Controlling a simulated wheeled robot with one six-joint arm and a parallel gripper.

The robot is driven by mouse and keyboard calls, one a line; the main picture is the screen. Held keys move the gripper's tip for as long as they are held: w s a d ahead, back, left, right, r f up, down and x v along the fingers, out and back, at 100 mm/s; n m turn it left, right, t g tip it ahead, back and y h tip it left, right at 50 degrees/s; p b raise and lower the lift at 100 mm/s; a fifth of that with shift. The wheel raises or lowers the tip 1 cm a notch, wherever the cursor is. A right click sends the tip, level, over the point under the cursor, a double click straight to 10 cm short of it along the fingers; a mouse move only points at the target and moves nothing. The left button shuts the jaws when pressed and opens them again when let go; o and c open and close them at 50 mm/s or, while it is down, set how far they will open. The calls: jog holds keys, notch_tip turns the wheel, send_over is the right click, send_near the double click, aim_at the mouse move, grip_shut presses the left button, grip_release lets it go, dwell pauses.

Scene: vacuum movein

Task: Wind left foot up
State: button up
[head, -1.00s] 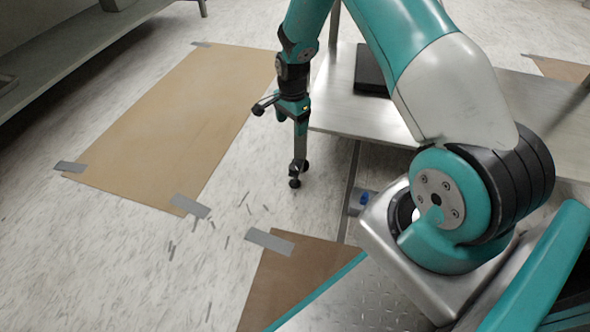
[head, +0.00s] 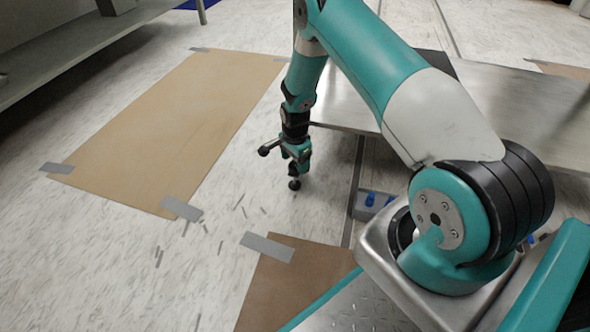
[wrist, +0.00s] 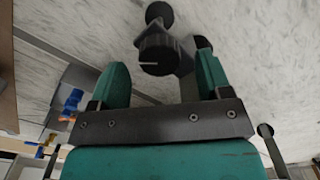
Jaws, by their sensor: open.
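The foot is a black knob with a white line on its face (wrist: 160,52), with a smaller black round end beyond it in the wrist view. In the head view the black foot (head: 294,184) shows just below my gripper (head: 298,160), near the left side of the steel table. My gripper's teal fingers (wrist: 161,75) are apart in the wrist view, one on each side of the knob's near part. Nothing is clamped; whether a fingertip touches the knob cannot be told. The leg above the foot is hidden behind my gripper in the head view.
The low steel shelf (head: 510,100) extends right of my gripper. Blue parts in a grey holder (head: 372,203) sit on the floor nearby, and blue parts also show in the wrist view (wrist: 72,102).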

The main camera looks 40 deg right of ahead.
jog(key=shift+f, duration=0.65)
jog(key=c, duration=0.9)
jog(key=shift+r, duration=0.1)
jog(key=n+p, duration=0.3)
jog(key=shift+r+n, duration=0.1)
jog(key=shift+n, duration=0.3)
jog(key=n+p, duration=0.3)
jog(key=n, duration=0.2)
jog(key=shift+f+n, duration=0.2)
jog(key=shift+n, duration=0.1)
